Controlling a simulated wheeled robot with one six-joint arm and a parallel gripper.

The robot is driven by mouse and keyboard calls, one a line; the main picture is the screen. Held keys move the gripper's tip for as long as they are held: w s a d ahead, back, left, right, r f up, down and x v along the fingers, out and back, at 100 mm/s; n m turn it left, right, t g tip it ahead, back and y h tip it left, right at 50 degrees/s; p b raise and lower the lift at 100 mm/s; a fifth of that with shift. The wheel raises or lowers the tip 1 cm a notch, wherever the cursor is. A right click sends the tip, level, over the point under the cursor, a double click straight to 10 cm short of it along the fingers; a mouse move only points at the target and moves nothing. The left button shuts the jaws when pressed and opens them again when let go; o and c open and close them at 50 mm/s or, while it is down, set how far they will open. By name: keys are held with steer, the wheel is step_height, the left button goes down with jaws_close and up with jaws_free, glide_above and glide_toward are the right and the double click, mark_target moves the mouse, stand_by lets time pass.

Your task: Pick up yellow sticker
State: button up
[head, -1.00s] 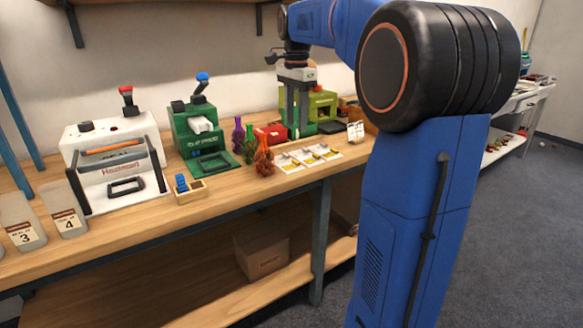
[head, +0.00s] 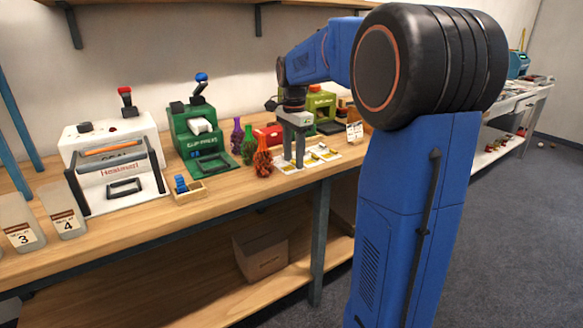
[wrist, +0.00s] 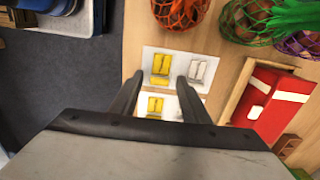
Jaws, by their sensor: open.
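Yellow stickers lie on white cards on the bench. In the wrist view one yellow sticker (wrist: 161,68) shows between the open fingertips of my gripper (wrist: 160,79), and another yellow sticker (wrist: 155,105) lies lower, between the fingers. A pale silver-white sticker (wrist: 198,72) is just right of the right fingertip. In the head view my gripper (head: 294,160) points down over the white cards (head: 322,153), open and empty. The fingers hide part of the cards there. I cannot tell the exact height of the fingertips above the cards.
Red, green and purple netted bags stand beside the cards; the red bag (head: 262,160) is closest. A red box (wrist: 275,100) lies right of the cards in the wrist view. A green press (head: 200,140) stands further left. The bench's front edge is near the cards.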

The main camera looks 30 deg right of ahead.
steer(key=shift+f, duration=0.25)
jaws_close()
